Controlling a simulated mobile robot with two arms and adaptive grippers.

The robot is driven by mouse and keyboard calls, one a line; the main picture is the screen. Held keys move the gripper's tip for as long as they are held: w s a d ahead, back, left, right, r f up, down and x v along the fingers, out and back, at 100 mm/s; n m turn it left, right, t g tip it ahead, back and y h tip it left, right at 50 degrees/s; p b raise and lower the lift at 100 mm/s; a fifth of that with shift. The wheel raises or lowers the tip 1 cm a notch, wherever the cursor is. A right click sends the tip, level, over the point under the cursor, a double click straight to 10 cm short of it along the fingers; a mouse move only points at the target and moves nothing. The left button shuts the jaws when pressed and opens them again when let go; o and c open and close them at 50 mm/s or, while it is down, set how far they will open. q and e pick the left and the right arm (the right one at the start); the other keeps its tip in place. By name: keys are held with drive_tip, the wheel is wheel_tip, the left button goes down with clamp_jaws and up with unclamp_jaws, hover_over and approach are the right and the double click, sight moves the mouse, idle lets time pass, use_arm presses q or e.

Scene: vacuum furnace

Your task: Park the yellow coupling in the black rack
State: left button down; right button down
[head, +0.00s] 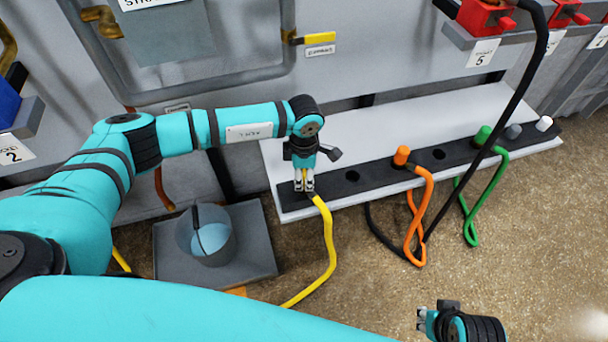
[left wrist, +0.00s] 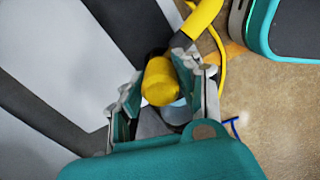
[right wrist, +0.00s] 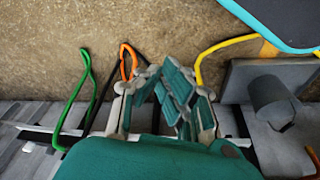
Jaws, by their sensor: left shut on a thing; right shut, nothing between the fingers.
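The black rack (head: 380,173) is a long strip set in a light grey shelf, with empty round holes showing. My left gripper (head: 304,188) is over the rack's left end, pointing down. In the left wrist view it is shut on the yellow coupling (left wrist: 160,82). In the head view the fingers hide most of the coupling, and its yellow hose (head: 329,240) hangs down over the front edge. I cannot tell whether the coupling sits in a hole. My right gripper (head: 424,322) is shut and empty, low at the right, away from the rack; it also shows in the right wrist view (right wrist: 172,72).
An orange coupling (head: 402,156), a green one (head: 483,135), a grey one (head: 513,131) and a white one (head: 544,123) stand along the rack. Their hoses and a black hose (head: 505,115) loop in front. A grey holder with a round cup (head: 205,235) stands at left.

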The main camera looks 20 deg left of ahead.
use_arm(q)
drive_tip(key=shift+f, duration=0.1)
idle(0.7)
drive_tip(key=c, duration=0.8)
unclamp_jaws()
drive_tip(key=shift+c, duration=0.2)
wheel_tip(320, 180, up, 12)
